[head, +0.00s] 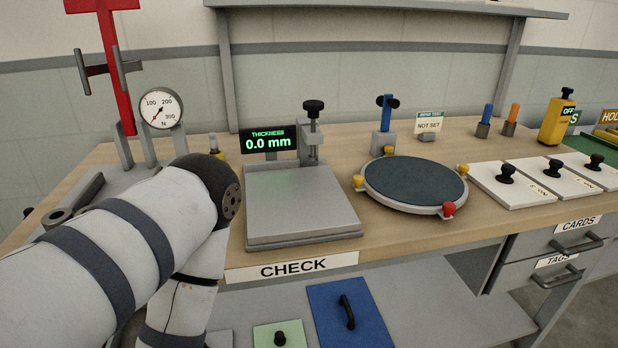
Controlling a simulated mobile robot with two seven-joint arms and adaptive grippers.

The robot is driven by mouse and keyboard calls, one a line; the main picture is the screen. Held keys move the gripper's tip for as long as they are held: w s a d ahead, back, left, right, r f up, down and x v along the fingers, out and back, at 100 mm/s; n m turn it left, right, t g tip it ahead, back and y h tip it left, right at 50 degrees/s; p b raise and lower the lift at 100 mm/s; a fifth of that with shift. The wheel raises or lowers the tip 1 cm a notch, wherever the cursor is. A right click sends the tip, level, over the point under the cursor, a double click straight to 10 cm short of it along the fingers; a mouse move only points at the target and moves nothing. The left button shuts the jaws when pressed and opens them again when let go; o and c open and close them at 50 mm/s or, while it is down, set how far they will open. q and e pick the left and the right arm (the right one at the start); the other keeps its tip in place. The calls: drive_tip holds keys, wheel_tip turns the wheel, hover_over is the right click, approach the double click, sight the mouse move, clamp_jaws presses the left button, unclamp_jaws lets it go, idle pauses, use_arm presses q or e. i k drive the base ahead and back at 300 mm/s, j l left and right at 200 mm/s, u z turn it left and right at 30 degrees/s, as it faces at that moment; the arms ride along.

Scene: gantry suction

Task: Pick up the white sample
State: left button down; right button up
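I cannot tell which thing is the white sample. Several white plates with black knobs lie in a row at the right of the bench; the nearest white plate (513,191) has a knob on top. On the lower shelf, a pale flat piece (219,339) shows only partly at the bottom edge, beside my arm. A green plate (290,328) and a larger blue plate (337,305), each with a black handle, lie to its right. My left arm comes in from the left and bends down past the bench front; its gripper is out of view. My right gripper is not in view.
The thickness gauge (297,207) reads 0.0 mm above the CHECK label. A round dark turntable (414,183), a force dial (161,107) with a red frame, and a yellow box reading OFF (557,121) stand on the bench. The lower shelf (450,305) is bare right of the blue plate.

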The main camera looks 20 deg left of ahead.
sight(592, 169)
drive_tip(key=i+l, duration=0.2)
drive_tip(key=l, duration=0.2)
drive_tip(key=i+l, duration=0.45)
drive_tip(key=l, duration=0.3)
drive_tip(key=i+l, duration=0.25)
drive_tip(key=l, duration=0.15)
drive_tip(key=i+l, duration=0.2)
drive_tip(key=l, duration=0.2)
drive_tip(key=i+l, duration=0.2)
drive_tip(key=l, duration=0.15)
drive_tip(key=u, duration=0.05)
